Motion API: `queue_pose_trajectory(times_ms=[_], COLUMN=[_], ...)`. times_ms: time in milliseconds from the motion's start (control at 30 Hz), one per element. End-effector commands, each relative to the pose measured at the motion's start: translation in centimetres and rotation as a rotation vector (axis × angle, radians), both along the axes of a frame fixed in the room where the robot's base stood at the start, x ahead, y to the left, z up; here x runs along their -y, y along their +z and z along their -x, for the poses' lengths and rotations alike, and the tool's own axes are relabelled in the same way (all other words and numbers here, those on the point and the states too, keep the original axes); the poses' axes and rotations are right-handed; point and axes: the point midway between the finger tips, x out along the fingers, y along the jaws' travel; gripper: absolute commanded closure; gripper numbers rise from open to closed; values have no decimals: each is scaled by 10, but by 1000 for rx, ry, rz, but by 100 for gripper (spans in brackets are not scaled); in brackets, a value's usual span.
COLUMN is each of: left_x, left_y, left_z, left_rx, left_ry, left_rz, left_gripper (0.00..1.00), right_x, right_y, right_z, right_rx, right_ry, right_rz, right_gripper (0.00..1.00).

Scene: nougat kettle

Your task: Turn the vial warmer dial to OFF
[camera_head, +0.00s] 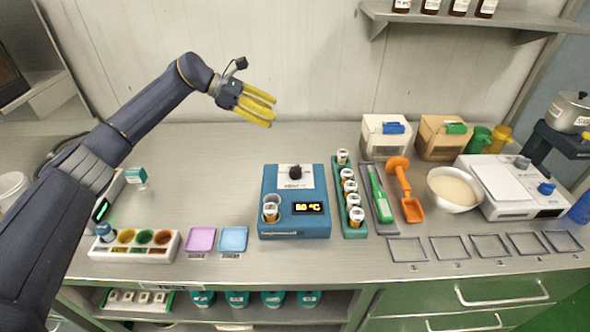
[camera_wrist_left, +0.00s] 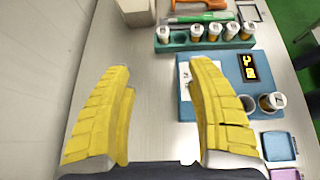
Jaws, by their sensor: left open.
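The vial warmer (camera_head: 268,184) is a blue box in the middle of the bench. Its black dial (camera_head: 295,171) sits on a white plate at the back of the top. A lit yellow display (camera_head: 309,208) reads a temperature in °C. A capped vial (camera_head: 271,213) stands in its front left well. The warmer also shows at the right in the left wrist view (camera_wrist_left: 203,109), where the dial is hidden behind a finger. My left gripper (camera_head: 272,110) has yellow fingers, open and empty, raised behind and above the warmer, apart from it. My right gripper is not in view.
A green rack (camera_head: 352,228) of several vials stands close to the warmer's right. An orange scoop (camera_head: 405,186) lies beyond it. Pink (camera_head: 201,239) and blue (camera_head: 233,239) trays lie to the left. The bench behind the warmer is clear.

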Motion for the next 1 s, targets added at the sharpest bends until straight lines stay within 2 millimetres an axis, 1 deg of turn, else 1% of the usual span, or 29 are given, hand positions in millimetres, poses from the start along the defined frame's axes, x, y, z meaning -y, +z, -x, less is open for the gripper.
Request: queue_pose_trajectory(times_ms=[33,100,167,300,400,500,633,733,833,1000], left_x=[13,23,28,29,27,24,24,26,32,43], left_y=[4,3,4,8,11,14,12,4,-9,-37], left_z=[9,22,32,46,53,57,60,61,63,68], left_rx=[20,41,55,74,76,76,75,73,73,72], left_ry=[-72,-164,-232,-346,-396,-424,-441,-444,-445,-444], left_rz=[-84,-198,-288,-459,-542,-595,-625,-628,-626,-624], left_gripper=[43,43,43,43,43,43,43,43,43,43], right_x=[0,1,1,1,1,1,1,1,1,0], right_y=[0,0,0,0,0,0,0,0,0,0], right_z=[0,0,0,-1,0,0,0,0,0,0], right_rx=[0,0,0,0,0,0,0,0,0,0], right_ry=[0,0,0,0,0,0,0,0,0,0], right_rz=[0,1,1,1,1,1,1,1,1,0], right_gripper=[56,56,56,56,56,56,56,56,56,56])
